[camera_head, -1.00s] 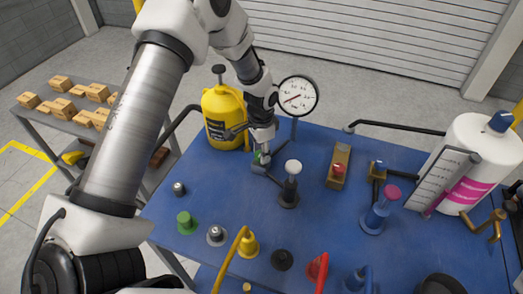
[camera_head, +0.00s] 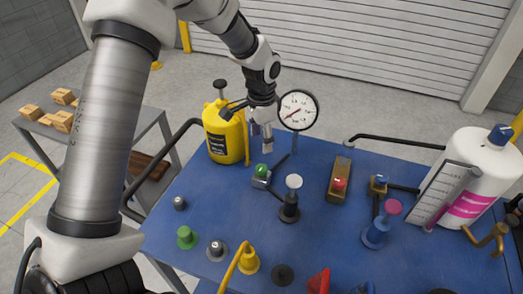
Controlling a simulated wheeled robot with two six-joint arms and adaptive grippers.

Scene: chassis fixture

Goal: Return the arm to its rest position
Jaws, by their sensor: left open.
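My left arm comes in from the left and reaches over the back of the blue table (camera_head: 325,240). My left gripper (camera_head: 267,146) is open and empty, pointing down. It hangs above a small grey box with a green button (camera_head: 261,172), apart from it. The gripper is right of the yellow pump bottle (camera_head: 222,135) and left of the round dial gauge (camera_head: 298,110). My right gripper is not in view.
A white-topped plunger (camera_head: 292,190) and a red-button box (camera_head: 339,182) stand mid-table. A blue post with a pink top (camera_head: 383,222) and a white tank (camera_head: 480,175) are at right. Several coloured knobs line the front. A side table with wooden blocks (camera_head: 58,121) is at left.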

